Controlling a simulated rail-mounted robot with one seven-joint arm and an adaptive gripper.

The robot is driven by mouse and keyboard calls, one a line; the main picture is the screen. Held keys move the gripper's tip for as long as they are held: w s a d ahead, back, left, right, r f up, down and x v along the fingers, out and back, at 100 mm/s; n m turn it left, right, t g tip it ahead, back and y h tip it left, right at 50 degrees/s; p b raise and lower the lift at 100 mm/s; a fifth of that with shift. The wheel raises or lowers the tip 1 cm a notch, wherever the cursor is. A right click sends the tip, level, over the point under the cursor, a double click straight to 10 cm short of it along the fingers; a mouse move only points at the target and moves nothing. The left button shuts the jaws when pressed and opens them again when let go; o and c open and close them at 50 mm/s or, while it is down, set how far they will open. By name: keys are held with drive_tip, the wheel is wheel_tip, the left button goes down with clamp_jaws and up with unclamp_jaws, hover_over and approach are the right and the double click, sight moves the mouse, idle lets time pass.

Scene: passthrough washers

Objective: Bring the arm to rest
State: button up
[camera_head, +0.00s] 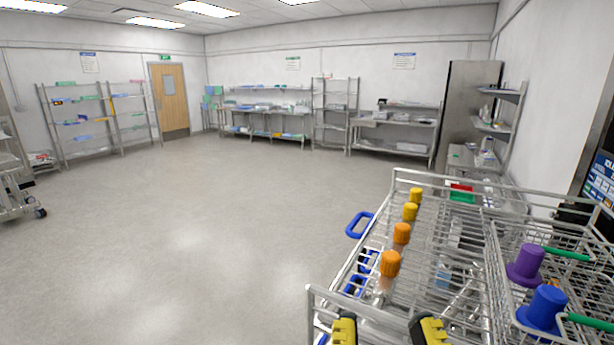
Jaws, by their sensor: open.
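My gripper (388,328) shows only at the bottom edge of the head view, as two black fingers with yellow pads. The fingers stand apart, and nothing shows between them. They are at the near end of a wire rack cart (409,178). Whether they touch the cart cannot be told. The rest of my arm is out of view.
Orange- and yellow-capped tubes (390,264) stand along the cart's left side. Purple (527,262) and blue (545,306) knobs sit in a basket at right. Shelves (268,112) and a door (169,98) line the far wall. The grey floor (190,220) at left is clear.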

wheel_tip(320, 180, up, 23)
drive_tip(key=p, duration=1.9)
drive_tip(key=shift+p, duration=0.35)
